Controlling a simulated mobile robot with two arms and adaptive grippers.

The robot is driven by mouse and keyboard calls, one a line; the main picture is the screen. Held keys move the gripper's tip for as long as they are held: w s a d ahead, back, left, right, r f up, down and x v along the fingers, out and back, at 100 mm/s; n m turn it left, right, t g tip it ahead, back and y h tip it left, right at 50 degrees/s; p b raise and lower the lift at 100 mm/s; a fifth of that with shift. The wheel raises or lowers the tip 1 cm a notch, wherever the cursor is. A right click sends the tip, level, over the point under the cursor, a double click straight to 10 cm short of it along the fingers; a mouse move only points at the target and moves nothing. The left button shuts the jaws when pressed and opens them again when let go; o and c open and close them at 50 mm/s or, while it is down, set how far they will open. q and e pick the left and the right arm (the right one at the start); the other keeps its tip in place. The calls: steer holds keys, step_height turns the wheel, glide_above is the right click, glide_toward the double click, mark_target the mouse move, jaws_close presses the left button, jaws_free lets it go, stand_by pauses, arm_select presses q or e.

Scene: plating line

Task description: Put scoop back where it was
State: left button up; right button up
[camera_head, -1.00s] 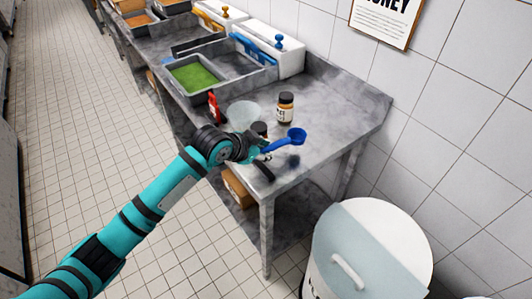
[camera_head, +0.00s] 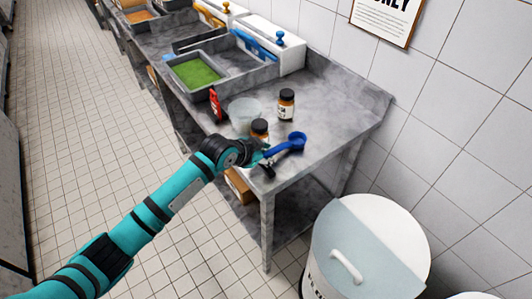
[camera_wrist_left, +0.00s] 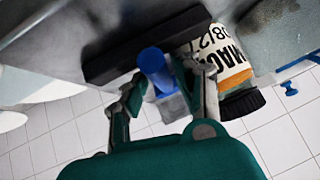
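The blue scoop (camera_head: 297,141) is low over the near end of the grey counter, its bowl to the right and its handle toward my left gripper (camera_head: 262,158). In the left wrist view the blue handle (camera_wrist_left: 153,62) lies between the two spread fingers of the gripper (camera_wrist_left: 164,88), and room shows beside it. The handle crosses a black bar (camera_wrist_left: 110,62) on the counter. Whether the handle touches the bar or the left finger I cannot tell. My right gripper is not in view.
A brown labelled jar (camera_head: 259,128) stands close beside my left gripper; another jar (camera_head: 286,105) stands behind. A clear bowl (camera_head: 241,111) and a red object (camera_head: 215,104) are to the left. A lidded white bin (camera_head: 395,230) stands right of the counter. The counter's right part is clear.

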arm_select(q)
steer(key=shift+r, duration=0.15)
steer(key=b+v, duration=0.1)
steer(key=v, duration=1.1)
steer(key=shift+s, duration=0.1)
